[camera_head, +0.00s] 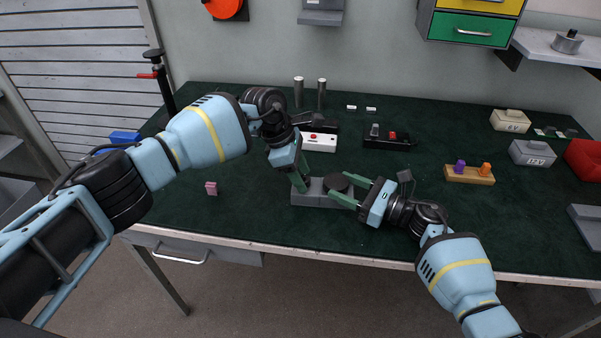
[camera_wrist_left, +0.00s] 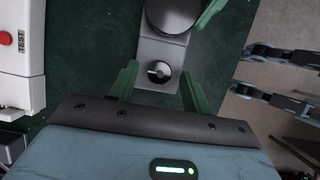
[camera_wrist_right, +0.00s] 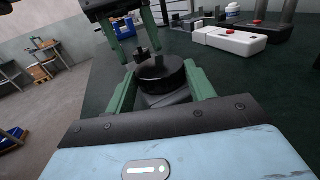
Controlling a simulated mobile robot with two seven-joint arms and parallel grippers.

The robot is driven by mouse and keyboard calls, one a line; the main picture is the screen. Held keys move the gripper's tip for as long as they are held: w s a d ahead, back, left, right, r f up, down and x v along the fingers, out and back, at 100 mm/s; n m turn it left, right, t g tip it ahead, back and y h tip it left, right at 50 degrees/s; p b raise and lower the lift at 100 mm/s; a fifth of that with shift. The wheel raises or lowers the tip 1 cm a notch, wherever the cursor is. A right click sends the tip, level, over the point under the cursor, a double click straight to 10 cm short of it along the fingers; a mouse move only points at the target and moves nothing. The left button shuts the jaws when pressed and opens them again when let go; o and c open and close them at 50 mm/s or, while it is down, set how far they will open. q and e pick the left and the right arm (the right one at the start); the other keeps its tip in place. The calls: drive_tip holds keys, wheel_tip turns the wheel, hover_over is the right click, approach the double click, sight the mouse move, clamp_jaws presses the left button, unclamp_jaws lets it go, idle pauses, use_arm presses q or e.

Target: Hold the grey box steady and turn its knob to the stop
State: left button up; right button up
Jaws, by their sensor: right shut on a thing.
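The grey box (camera_head: 312,200) lies flat near the table's front edge. Its round black knob (camera_head: 336,182) is on top, toward the right end; the knob also shows in the right wrist view (camera_wrist_right: 160,75). In the left wrist view a small round dial (camera_wrist_left: 159,72) sits on the box's other end. My left gripper (camera_head: 301,184) is at the box's left end, its green fingers apart on either side of the box (camera_wrist_left: 160,50). Whether they touch its sides is hard to see. My right gripper (camera_head: 353,190) comes from the right and is shut on the knob.
Behind the box are a white box with a red button (camera_head: 319,141) and a black box with a red button (camera_head: 388,137). A small pink block (camera_head: 211,188) lies left. A wooden block with purple and orange pegs (camera_head: 469,176) lies right. The table's front edge is close.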

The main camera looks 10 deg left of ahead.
use_arm(q)
drive_tip(key=v, duration=1.2)
use_arm(e)
drive_tip(key=o, duration=1.1)
drive_tip(key=v, duration=1.2)
